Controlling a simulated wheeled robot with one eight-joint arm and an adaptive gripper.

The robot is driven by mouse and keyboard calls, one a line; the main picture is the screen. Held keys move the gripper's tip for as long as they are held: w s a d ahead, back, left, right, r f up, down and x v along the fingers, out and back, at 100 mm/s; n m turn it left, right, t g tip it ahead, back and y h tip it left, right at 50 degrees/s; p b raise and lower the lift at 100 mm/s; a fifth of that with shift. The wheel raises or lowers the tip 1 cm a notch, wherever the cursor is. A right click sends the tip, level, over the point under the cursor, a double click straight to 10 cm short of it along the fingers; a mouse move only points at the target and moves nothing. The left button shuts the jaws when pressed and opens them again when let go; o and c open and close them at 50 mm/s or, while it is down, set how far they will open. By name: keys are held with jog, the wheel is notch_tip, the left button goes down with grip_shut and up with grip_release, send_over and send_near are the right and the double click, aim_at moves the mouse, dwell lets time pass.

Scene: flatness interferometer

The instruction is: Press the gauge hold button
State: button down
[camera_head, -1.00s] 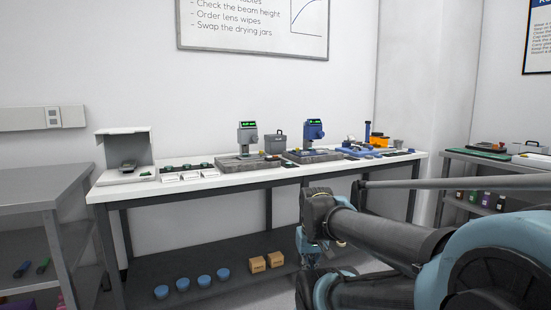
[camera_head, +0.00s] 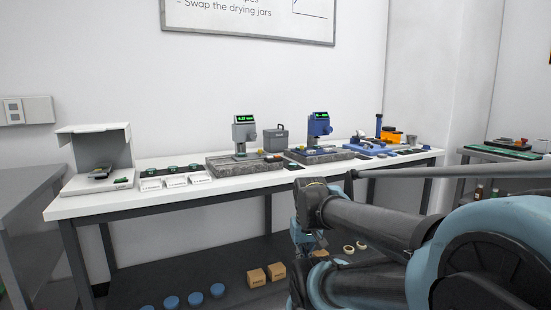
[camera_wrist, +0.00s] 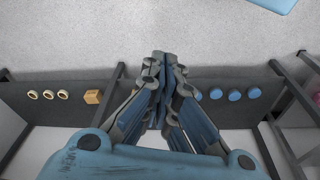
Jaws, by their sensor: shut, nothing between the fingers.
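Two gauges with lit green displays stand on the white bench in the head view. One is a grey gauge (camera_head: 244,132) on a stone slab (camera_head: 225,166), and the other is a blue gauge (camera_head: 319,126) on a second slab (camera_head: 325,156) to its right. Small coloured parts sit by both gauges, but I cannot tell which is the hold button. My gripper (camera_wrist: 162,60) is shut and empty in the wrist view, pointing down over the floor and the bench's lower shelf. In the head view it hangs low in front of the bench, apart from both gauges and partly hidden by my arm.
The white bench (camera_head: 85,205) has a grey open booth (camera_head: 105,147) at its left, white cards (camera_head: 176,182) and a grey case (camera_head: 276,140). Its lower shelf (camera_head: 230,265) holds boxes (camera_head: 257,277), blue cups (camera_head: 195,298) and rings. Another table stands left, another right.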

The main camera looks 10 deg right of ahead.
jog(key=shift+r, duration=0.1)
notch_tip(320, 180, up, 32)
jog(key=n+t, duration=0.7)
jog(key=n, duration=0.2)
send_over(277, 156)
jog(key=w, duration=0.1)
jog(key=shift+w+a, duration=0.15)
jog(key=shift+a, duration=0.3)
jog(key=shift+f, duration=4.4)
jog(key=shift+f, duration=0.1)
jog(key=shift+f, duration=0.25)
